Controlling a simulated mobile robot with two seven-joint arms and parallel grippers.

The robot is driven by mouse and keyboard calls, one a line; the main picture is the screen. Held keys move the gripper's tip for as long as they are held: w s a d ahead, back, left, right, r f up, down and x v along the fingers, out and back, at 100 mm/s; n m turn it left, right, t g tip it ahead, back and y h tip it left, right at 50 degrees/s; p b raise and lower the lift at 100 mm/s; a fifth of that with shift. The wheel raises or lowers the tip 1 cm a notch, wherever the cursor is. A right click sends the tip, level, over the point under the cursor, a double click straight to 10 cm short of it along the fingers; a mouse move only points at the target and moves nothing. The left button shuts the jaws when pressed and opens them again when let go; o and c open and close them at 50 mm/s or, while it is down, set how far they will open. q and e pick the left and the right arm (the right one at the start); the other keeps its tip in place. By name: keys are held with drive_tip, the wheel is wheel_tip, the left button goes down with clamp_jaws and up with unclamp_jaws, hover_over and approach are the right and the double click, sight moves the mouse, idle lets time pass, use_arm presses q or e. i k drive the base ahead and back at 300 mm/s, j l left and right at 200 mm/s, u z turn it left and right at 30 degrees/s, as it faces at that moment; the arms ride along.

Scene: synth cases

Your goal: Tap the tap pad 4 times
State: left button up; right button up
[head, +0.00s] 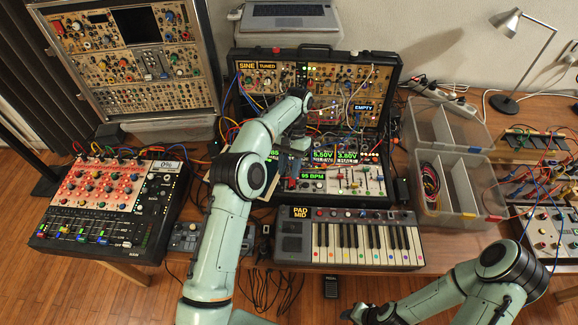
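No tap pad can be picked out for sure in the head view. A "95 BPM" display (312,176) glows green on the lower panel of the open modular synth case (388,200), and small controls beside it are too small to tell apart. My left arm reaches over the case from the lower left and covers part of its left side. My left gripper (294,146) points down over the lower panel, left of the middle and close above the display. Its fingers are dark and small; I cannot tell whether they are open, shut or touching anything.
A keyboard (350,262) marked "PAD MID" stands in front of the case. A mixer (75,225) is at the left, clear bins (452,212) and a lamp (508,104) at the right. Patch cables loop around the case. A laptop (290,12) is behind.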

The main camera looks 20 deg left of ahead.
sight(291, 244)
drive_tip(key=k, duration=1)
